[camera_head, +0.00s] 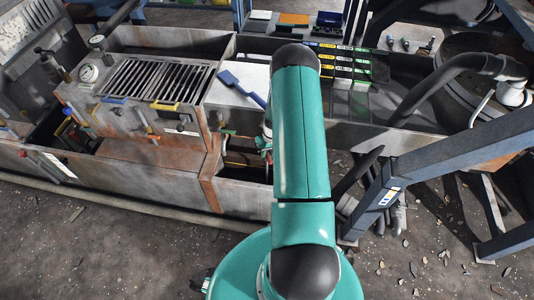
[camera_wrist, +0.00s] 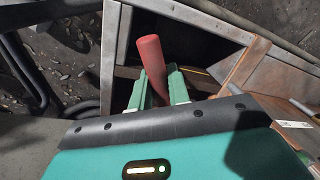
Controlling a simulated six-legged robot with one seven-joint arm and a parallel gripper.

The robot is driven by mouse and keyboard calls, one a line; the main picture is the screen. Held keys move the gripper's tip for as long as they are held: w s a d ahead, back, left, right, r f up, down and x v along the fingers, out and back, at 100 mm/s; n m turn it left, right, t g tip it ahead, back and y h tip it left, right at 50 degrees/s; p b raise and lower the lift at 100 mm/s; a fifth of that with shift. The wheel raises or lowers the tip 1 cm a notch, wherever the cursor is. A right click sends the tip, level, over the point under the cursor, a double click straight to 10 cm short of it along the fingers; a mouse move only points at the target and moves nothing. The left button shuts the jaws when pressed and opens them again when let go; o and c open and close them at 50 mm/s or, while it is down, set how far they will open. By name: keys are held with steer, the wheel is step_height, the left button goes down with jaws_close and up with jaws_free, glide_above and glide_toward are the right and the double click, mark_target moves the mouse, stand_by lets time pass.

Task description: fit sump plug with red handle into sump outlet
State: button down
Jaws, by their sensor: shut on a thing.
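The sump plug's red handle (camera_wrist: 151,56) stands up between the two pale green fingers of my gripper (camera_wrist: 158,88) in the wrist view. My gripper is shut on the handle, which leans slightly to the left in that view. The lower end of the plug is hidden behind the fingers and my wrist housing. Behind the fingers is a dark opening between metal walls; I cannot make out the sump outlet in it. In the head view my teal arm covers most of the gripper, and I cannot tell the plug there.
A rusty metal tank (camera_head: 150,172) with open compartments lies to the left of my arm. Slotted grates (camera_head: 155,80) and a blue-handled scraper (camera_head: 240,87) are on top. A blue-grey steel frame (camera_head: 430,165) stands to the right. Debris is scattered on the floor.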

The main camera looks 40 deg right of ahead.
steer(key=shift+f, duration=0.45)
steer(key=c, duration=1.3)
jaws_free()
steer(key=shift+o, duration=0.2)
step_height(320, 180, up, 14)
steer(key=d, duration=0.2)
steer(key=shift+s+f, duration=0.2)
steer(key=shift+s, duration=0.2)
